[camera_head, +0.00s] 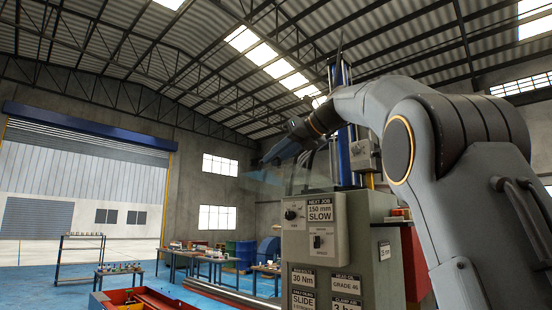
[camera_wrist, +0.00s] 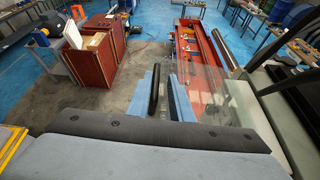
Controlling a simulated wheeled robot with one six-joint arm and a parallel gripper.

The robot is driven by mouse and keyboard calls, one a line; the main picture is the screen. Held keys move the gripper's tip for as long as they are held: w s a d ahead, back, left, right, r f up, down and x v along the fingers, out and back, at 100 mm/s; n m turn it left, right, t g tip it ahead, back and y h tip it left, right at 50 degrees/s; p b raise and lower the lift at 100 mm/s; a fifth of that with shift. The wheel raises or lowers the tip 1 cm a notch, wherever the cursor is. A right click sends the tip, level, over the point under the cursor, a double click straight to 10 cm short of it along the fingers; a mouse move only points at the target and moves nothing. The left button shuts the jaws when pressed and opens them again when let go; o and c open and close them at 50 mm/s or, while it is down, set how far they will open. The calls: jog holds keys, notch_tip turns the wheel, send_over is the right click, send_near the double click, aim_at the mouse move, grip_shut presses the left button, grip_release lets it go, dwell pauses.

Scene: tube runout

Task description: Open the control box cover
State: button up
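The grey control box (camera_head: 315,228) stands at centre right in the head view, its front knob and switch in plain sight. A clear, see-through cover (camera_head: 264,184) shows faintly at the box's upper left, sticking out from it. In the wrist view the clear cover (camera_wrist: 208,92) lies just right of my fingers. My gripper (camera_head: 284,150) is above and left of the box, near the cover. In the wrist view my fingers (camera_wrist: 164,94) are parted by a narrow gap with nothing seen in it. I cannot tell whether a finger touches the cover.
A red machine bed (camera_head: 150,298) runs along the floor at lower left and beside the box. Reddish-brown cabinets (camera_wrist: 92,62) stand left in the wrist view. Workbenches (camera_head: 195,256) with small items stand behind.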

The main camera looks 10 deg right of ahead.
jog(key=b+v, duration=0.1)
jog(key=v, duration=0.6)
jog(key=shift+s+d+r+b, duration=0.15)
jog(key=shift+s+d+b, duration=0.1)
jog(key=shift+b, duration=0.1)
jog(key=shift+a, duration=0.15)
dwell(0.3)
